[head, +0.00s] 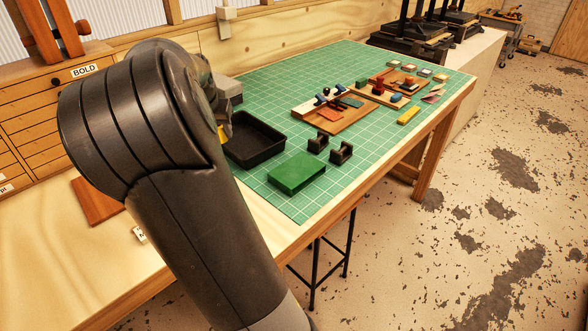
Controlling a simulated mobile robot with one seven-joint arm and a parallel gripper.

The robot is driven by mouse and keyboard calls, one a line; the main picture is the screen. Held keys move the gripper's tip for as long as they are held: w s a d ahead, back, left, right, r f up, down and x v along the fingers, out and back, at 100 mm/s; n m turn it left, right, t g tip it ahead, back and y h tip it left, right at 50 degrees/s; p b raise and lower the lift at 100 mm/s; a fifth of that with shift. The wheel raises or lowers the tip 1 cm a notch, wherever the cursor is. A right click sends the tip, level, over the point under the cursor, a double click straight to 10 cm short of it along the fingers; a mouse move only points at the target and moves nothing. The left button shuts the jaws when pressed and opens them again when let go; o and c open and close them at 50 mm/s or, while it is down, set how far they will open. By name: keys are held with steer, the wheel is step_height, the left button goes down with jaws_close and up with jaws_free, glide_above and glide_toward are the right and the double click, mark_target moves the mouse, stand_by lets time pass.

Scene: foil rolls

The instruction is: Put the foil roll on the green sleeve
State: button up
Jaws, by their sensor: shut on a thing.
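A flat green block (297,174), which looks like the green sleeve, lies on the near part of the green cutting mat (273,205). Its top looks bare. My own arm fills the left of the head view, and its bulky joint hides my gripper's fingers. A small yellow patch (222,133) shows at the right edge of the arm, beside the black tray. I cannot tell whether it is the foil roll or part of my arm. No other foil roll can be made out for certain.
A black tray (256,139) stands left of the green block. Two small dark stands (318,142) (341,153) are behind it. Wooden boards (345,122) with small tools and a yellow block (408,115) lie farther back. Bare mat surrounds the green block's front and right.

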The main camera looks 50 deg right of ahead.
mark_target(299, 167)
steer(key=s+d+f+m, duration=0.1)
steer(key=s+d, duration=0.3)
steer(key=s, duration=0.1)
steer(key=s+d+f+m+g, duration=0.1)
steer(key=s+d+m, duration=0.1)
steer(key=s+d, duration=0.3)
steer(key=s+d+f+m+g, duration=0.1)
steer(key=s+d+f+m, duration=0.1)
steer(key=s+d, duration=0.2)
steer(key=shift+s+d+f+h, duration=0.1)
steer(key=shift+s+d+h, duration=0.1)
steer(key=shift+s, duration=0.5)
steer(key=shift+s+d+h, duration=0.1)
steer(key=shift+s+h, duration=0.1)
steer(key=shift+s, duration=0.5)
steer(key=shift+f, duration=2.2)
steer(key=o, duration=1)
steer(key=shift+f, duration=0.15)
steer(key=shift+o, duration=0.2)
steer(key=v, duration=1.2)
steer(key=shift+a, duration=0.15)
